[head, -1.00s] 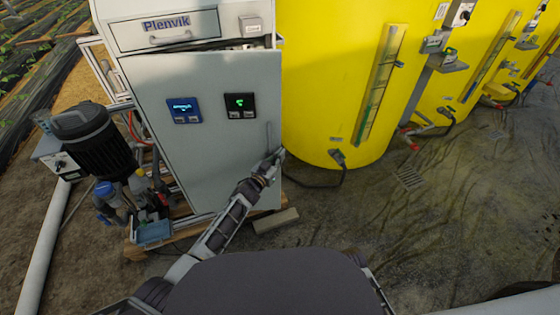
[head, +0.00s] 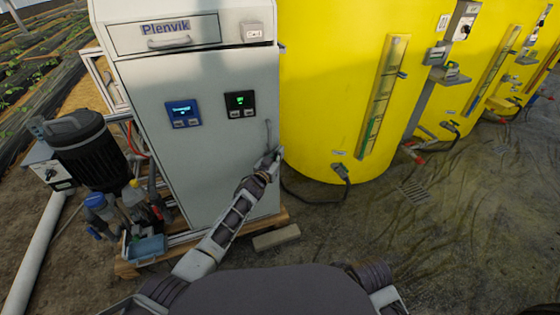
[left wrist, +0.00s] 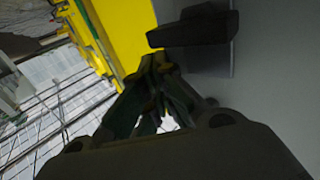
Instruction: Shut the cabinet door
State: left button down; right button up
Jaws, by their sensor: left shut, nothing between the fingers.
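The grey cabinet door (head: 220,165), with two small display units, looks flush with the cabinet front in the head view. Any narrow gap at its edge is too small to tell. Its upright handle (head: 268,132) is near the right edge. My left gripper (head: 276,154) is shut and empty at the door's right edge, just below the handle. In the left wrist view, the shut fingers (left wrist: 156,66) are close to the dark handle (left wrist: 195,30) and the grey door face (left wrist: 275,75). Whether they touch the door is unclear. My right gripper is not in view.
A drawer (head: 165,36) sits above the door. A yellow tank (head: 325,95) stands close to the cabinet's right. A black motor unit (head: 85,145) and a blue tray (head: 146,247) with bottles are on the left. A loose block (head: 276,237) lies in front of the pallet.

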pick_arm(q)
jog(key=shift+w+b, duration=0.45)
jog(key=shift+w, duration=0.3)
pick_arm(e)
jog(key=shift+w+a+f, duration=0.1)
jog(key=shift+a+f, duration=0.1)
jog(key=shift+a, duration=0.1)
pick_arm(q)
jog(key=shift+s, duration=0.1)
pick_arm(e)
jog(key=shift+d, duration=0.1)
